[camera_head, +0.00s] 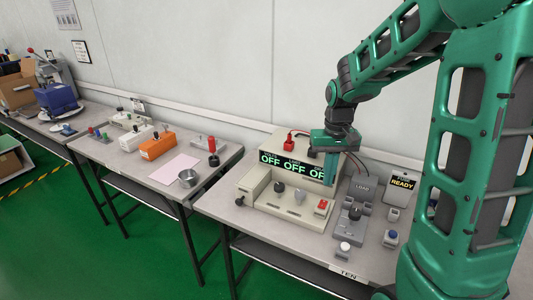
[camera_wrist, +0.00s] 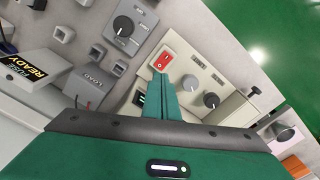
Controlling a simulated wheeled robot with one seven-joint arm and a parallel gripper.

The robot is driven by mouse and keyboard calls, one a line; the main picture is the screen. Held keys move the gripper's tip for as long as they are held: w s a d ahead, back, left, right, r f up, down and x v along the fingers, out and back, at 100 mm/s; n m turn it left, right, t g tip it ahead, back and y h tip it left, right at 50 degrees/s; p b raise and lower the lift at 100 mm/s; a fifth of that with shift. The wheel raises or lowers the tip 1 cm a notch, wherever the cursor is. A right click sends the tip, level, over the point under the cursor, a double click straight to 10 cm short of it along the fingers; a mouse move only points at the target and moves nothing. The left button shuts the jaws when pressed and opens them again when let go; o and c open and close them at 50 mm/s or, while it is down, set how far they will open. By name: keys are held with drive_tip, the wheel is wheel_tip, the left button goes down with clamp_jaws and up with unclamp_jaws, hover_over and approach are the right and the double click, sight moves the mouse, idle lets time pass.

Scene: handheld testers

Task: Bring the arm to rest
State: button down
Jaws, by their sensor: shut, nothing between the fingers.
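My gripper (camera_head: 331,170) is green and points down in front of the display of a beige test console (camera_head: 290,213) in the head view. In the wrist view my gripper (camera_wrist: 160,82) shows its fingers together with nothing between them. They appear over the console near a red switch (camera_wrist: 162,61); I cannot tell whether they touch it. The display (camera_head: 290,167) reads OFF in several places, its right end partly hidden by my gripper. My arm reaches in from the right side of the head view.
A grey knob box (camera_head: 346,228), a LOAD block (camera_head: 361,188) and a FUSE READY sign (camera_head: 402,181) stand right of the console. A metal cup (camera_head: 188,178) and orange box (camera_head: 157,146) sit on the table to the left. The wall is close behind.

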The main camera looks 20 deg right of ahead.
drive_tip(key=shift+s, duration=0.1)
drive_tip(key=s+d+r+m, duration=0.1)
drive_tip(key=s+r, duration=0.1)
drive_tip(key=s, duration=1.1)
drive_tip(key=s+d+r+m, duration=0.2)
drive_tip(key=s+r, duration=0.1)
drive_tip(key=s, duration=1)
drive_tip(key=shift+w, duration=0.2)
drive_tip(key=shift+w+f, duration=0.15)
drive_tip(key=shift+w, duration=0.35)
drive_tip(key=c, duration=2.4)
unclamp_jaws()
drive_tip(key=shift+c, duration=0.2)
